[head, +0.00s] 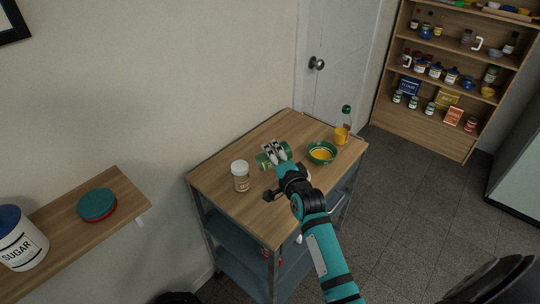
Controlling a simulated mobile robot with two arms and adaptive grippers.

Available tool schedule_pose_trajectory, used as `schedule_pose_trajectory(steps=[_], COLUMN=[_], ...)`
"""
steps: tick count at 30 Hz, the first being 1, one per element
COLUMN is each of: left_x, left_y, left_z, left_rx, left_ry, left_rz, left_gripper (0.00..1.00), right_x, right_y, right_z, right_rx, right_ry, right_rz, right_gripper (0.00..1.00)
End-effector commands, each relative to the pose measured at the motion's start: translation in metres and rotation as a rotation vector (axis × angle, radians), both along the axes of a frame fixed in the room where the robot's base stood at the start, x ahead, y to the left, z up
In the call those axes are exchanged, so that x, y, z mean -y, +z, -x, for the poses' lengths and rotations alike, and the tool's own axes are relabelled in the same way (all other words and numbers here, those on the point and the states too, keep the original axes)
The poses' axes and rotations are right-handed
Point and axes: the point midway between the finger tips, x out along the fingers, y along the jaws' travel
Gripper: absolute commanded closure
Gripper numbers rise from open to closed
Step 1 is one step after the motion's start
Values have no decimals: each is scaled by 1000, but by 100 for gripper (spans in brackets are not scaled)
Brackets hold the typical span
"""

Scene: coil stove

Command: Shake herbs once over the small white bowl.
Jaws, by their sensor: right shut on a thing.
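A green-labelled herb jar (262,161) lies on its side, tilted, over the cart top. My right gripper (275,151) is shut on it, with its fingers across the jar. I cannot tell whether the jar touches the wood. A green bowl (333,153) with yellow contents stands right of the gripper, apart from the jar. I make out no clear small white bowl; a pale edge (307,177) shows beside my wrist, mostly hidden by it. My left gripper is not in view.
A white-lidded jar (241,178) stands upright left of the gripper. A bottle (346,118) and a yellow cup (341,136) stand at the cart's right corner. The cart top (223,165) is clear at the left and front. A wall shelf (130,197) is at left.

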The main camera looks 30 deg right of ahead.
Motion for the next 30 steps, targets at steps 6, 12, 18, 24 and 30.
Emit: schedule_pose_trajectory(steps=[6,12,18,24,30], left_x=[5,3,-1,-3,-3], left_y=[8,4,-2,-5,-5], left_z=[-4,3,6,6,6], left_rx=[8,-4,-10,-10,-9], left_ry=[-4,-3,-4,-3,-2], left_rz=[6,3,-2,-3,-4], left_gripper=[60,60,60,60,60], right_x=[15,28,40,47,49], right_y=[-4,-10,-16,-18,-18], right_z=[1,2,2,3,3], right_rx=[21,40,57,68,71], right_ry=[-2,-2,-2,-2,-1], right_rz=[-272,-525,-756,-902,-947], right_gripper=[86,86,86,86,86])
